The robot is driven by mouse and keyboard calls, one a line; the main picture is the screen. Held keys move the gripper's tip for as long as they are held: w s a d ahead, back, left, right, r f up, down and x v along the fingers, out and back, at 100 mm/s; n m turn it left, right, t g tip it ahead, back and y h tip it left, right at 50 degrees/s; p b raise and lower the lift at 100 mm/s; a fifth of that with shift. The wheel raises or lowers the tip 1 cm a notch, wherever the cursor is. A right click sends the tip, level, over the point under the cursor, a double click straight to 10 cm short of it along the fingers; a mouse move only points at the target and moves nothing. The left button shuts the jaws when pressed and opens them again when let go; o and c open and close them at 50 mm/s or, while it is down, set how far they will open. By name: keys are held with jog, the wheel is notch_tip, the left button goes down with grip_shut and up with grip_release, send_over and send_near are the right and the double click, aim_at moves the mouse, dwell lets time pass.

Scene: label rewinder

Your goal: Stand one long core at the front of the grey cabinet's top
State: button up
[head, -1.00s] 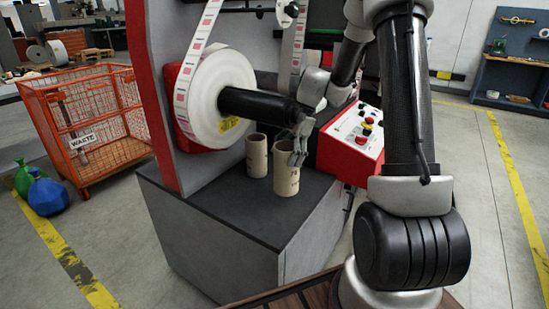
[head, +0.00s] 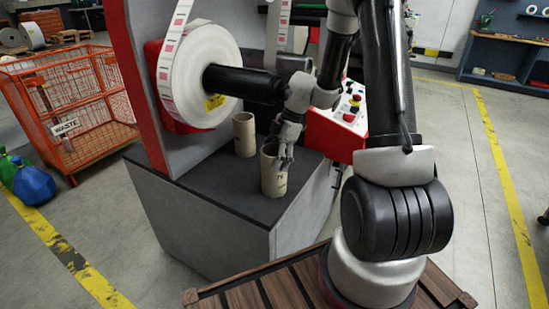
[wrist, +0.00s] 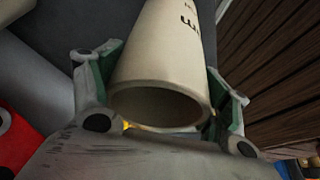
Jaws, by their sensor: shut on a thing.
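A tan long core (head: 272,176) is upright over the front part of the grey cabinet's dark top (head: 222,189). My gripper (head: 284,156) reaches down from behind and is shut on its upper part. In the wrist view the core (wrist: 165,55) lies between the two green-padded fingers (wrist: 163,95), its open end facing the camera and dark print on its side. Whether its bottom touches the top is hard to tell. A second tan core (head: 244,136) stands upright further back on the top, apart from the held one.
A white label roll (head: 200,65) on a black shaft (head: 240,83) hangs above the top. A red control panel (head: 335,133) is to the right. An orange waste cage (head: 95,140) stands left on the floor. The top's front left is bare.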

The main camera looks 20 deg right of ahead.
jog(key=o, duration=1.5)
jog(key=shift+f, duration=0.1)
jog(key=shift+c, duration=0.2)
